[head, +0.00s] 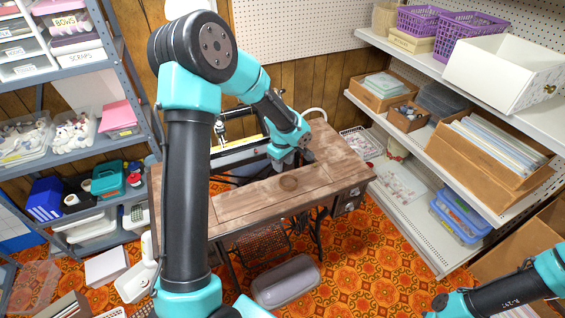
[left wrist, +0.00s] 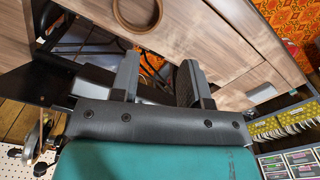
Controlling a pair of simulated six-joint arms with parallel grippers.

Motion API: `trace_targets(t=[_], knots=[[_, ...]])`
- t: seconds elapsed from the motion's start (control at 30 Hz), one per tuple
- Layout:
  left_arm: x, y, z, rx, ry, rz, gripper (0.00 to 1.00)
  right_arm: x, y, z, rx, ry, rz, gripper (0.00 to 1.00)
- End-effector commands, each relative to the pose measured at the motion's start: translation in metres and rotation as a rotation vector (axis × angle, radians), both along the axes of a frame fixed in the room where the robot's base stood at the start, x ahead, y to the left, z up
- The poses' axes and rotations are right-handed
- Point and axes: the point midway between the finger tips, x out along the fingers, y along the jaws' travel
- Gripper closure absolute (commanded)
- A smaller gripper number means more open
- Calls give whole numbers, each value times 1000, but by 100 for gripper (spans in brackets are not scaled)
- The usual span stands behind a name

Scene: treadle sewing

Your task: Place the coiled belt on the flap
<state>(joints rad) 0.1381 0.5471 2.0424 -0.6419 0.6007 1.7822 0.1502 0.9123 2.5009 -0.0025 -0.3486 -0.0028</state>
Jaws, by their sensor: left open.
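The coiled belt (head: 289,183) is a brown ring lying flat on the wooden top of the treadle sewing table (head: 240,204), near its front middle. It also shows at the top of the left wrist view (left wrist: 120,18), partly cut off by the frame edge. Panel seams cross the wood; I cannot tell for sure which panel is the flap. My left gripper (head: 293,158) is over the table just behind the belt, apart from it. In the left wrist view its two fingers (left wrist: 158,78) stand apart with nothing between them. My right gripper is out of view.
The sewing machine (head: 222,128) stands at the table's back left, partly hidden by my left arm. Loaded shelves stand left and right. A grey rounded case (head: 286,283) lies on the patterned floor in front. The table's right end (head: 335,165) is clear.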

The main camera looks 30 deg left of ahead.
Motion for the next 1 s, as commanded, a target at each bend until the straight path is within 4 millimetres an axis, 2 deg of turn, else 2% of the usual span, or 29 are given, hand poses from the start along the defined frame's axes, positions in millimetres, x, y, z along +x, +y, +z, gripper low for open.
trace_targets(t=[0.27, 0.43, 0.67, 0.8, 1.0], knots=[[0, 0, -1, -1, 0, -1, 58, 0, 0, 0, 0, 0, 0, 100], [-6, -10, -14, -32, 4, -60, 58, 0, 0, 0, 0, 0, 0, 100], [-36, -53, -68, -167, -15, -314, 58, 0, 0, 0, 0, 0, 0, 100], [-63, -81, -103, -248, -59, -499, 58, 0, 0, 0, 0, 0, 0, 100], [-105, -114, -143, -312, -141, -739, 58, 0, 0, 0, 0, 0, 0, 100]])
